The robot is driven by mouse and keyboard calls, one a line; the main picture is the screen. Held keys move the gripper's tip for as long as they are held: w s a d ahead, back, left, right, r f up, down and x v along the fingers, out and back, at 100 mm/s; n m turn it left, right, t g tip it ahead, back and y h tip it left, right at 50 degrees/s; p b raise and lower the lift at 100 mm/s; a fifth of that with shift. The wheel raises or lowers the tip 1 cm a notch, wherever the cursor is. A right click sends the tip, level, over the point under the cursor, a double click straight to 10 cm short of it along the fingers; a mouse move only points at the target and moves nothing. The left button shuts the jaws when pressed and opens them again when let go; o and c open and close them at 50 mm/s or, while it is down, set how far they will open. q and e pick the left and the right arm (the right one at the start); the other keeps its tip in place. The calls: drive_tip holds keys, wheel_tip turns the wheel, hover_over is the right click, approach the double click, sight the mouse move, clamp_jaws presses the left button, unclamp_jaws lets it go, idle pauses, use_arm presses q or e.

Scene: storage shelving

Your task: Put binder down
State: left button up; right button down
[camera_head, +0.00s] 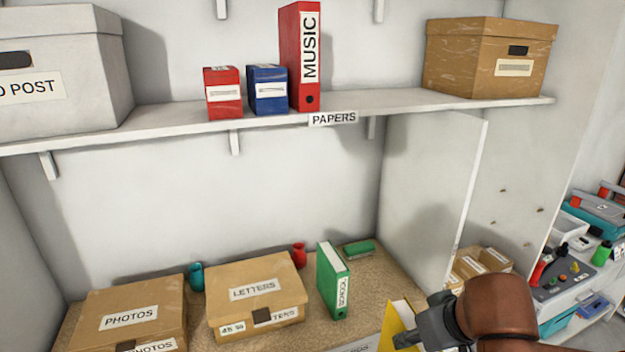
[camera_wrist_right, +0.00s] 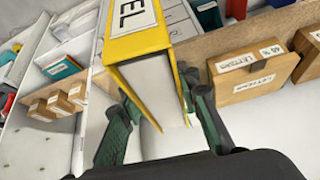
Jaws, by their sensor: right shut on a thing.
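A yellow binder (camera_wrist_right: 137,42) is held in my right gripper (camera_wrist_right: 160,130), with a green-padded finger on each side of it in the right wrist view. Part of a label ending in "EL" shows on its spine. In the head view the yellow binder (camera_head: 399,318) is at the bottom, right of centre, partly hidden by my right gripper (camera_head: 418,334). It appears in front of the lower shelf (camera_head: 372,282); I cannot tell whether it touches it. A green "SCHOOL" binder (camera_head: 333,280) stands upright on that shelf. My left gripper is not in view.
"PHOTOS" (camera_head: 128,308) and "LETTERS" (camera_head: 254,292) boxes sit on the lower shelf, with a green item (camera_head: 359,248) lying behind the green binder. A white divider (camera_head: 430,190) bounds it on the right. The upper shelf (camera_head: 390,101) has free room between the red "MUSIC" binder (camera_head: 302,60) and a brown box (camera_head: 488,58).

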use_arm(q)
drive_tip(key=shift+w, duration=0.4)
use_arm(e)
drive_tip(key=w+d+f+m+h, duration=0.1)
drive_tip(key=w+f+m, duration=0.1)
drive_tip(key=w+f, duration=0.6)
drive_tip(key=shift+w+d+f+m+h, duration=0.3)
drive_tip(key=shift+f+m+h, duration=0.1)
drive_tip(key=shift+f, duration=0.95)
